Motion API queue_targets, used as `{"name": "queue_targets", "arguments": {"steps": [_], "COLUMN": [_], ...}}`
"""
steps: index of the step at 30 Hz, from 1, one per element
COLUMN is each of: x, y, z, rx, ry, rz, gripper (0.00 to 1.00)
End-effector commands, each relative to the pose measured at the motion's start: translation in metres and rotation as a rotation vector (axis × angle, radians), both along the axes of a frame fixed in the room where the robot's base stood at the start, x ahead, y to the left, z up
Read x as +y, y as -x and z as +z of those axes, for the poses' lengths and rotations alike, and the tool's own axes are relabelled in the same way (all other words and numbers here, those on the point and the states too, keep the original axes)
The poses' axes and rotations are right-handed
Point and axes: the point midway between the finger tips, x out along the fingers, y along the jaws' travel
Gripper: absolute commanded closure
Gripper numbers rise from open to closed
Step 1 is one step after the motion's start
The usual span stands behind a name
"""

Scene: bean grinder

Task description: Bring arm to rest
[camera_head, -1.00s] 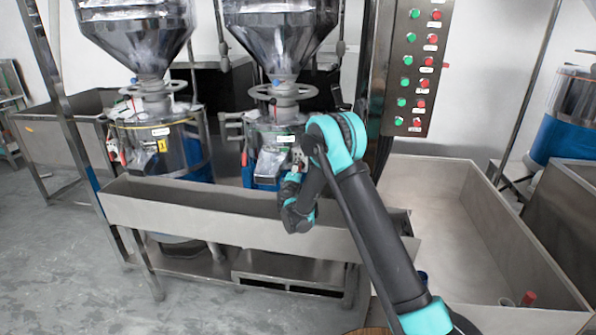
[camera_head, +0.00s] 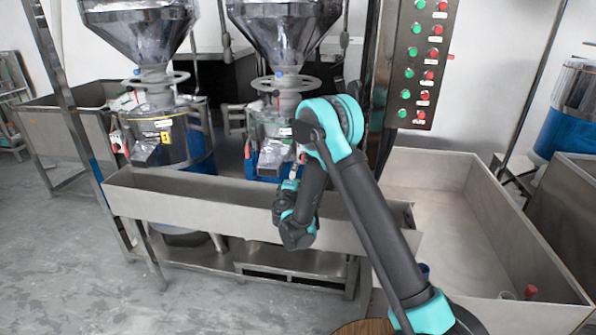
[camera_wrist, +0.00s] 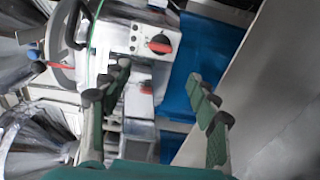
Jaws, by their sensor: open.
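My arm reaches up from the lower right in the head view, bends at its teal elbow, and its forearm hangs down over the steel trough (camera_head: 200,198). My gripper (camera_wrist: 160,88) shows in the wrist view with its two dark green fingers spread apart and nothing between them. Beyond the fingers are a pale machine housing with a red-and-black knob (camera_wrist: 159,44) and a blue surface (camera_wrist: 192,70). In the head view the fingertips are small and partly hidden near the right grinder (camera_head: 268,130).
A left grinder (camera_head: 165,135) stands beside the right one, each under a steel hopper. A control panel (camera_head: 424,60) with green and red buttons rises behind my elbow. A wide steel bin (camera_head: 455,230) lies at right. Open floor (camera_head: 70,270) is at left.

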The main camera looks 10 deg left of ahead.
Motion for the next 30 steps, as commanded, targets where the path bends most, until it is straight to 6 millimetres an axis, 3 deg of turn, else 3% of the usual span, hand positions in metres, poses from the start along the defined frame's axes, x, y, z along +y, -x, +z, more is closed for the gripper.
{"name": "queue_targets", "arguments": {"steps": [13, 16, 20, 23, 30], "x": [-0.001, -0.011, -0.051, -0.097, -0.2], "y": [0.007, 0.006, 0.005, 0.009, 0.045], "z": [0.0, 0.004, 0.017, 0.029, 0.045], "rx": [0.001, 0.014, 0.066, 0.127, 0.279], "ry": [-0.001, -0.018, -0.083, -0.163, -0.374], "rz": [-0.001, -0.018, -0.083, -0.159, -0.344], "gripper": [0.4, 0.4, 0.4, 0.4, 0.4]}}
